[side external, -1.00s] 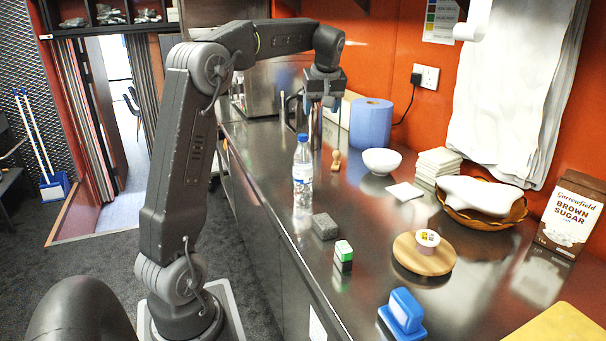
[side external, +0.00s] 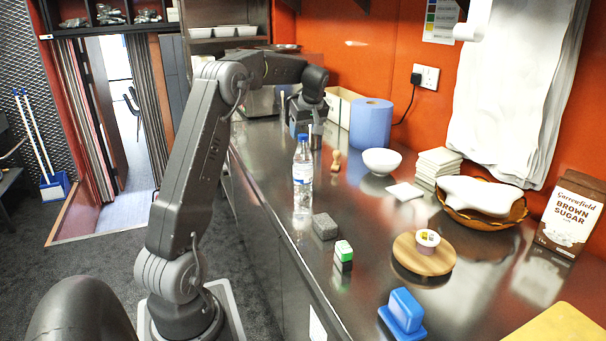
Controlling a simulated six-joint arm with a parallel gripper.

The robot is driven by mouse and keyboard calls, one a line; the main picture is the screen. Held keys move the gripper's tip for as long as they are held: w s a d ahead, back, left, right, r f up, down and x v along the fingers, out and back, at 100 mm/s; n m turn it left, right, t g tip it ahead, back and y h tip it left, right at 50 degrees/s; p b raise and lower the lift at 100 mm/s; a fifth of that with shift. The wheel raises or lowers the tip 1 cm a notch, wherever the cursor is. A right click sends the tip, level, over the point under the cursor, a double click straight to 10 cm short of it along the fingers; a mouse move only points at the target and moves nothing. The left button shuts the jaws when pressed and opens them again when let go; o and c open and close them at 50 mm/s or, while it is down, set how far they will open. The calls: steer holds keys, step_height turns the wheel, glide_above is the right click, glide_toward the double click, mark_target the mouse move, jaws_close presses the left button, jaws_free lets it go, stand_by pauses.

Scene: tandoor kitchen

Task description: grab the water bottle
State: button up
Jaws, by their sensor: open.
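The water bottle (side external: 303,172) is clear plastic with a blue cap and a white and blue label. It stands upright near the front edge of the steel counter (side external: 350,235). My gripper (side external: 306,133) is open, pointing down just behind the bottle in the picture. The bottle's cap overlaps the lower part of the gripper, so the fingertips are partly hidden. I cannot tell the exact gap between them.
A wooden stamp-like piece (side external: 336,160), a white bowl (side external: 382,161) and a blue paper roll (side external: 371,124) stand right of the bottle. A grey block (side external: 325,226) and a green-topped block (side external: 343,251) lie nearer the camera.

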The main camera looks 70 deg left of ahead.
mark_target(304, 135)
steer(key=x, duration=0.4)
steer(key=shift+w+a+f, duration=0.2)
steer(key=shift+a, duration=0.3)
steer(key=shift+c, duration=0.2)
jaws_close()
steer(key=shift+r, duration=0.1)
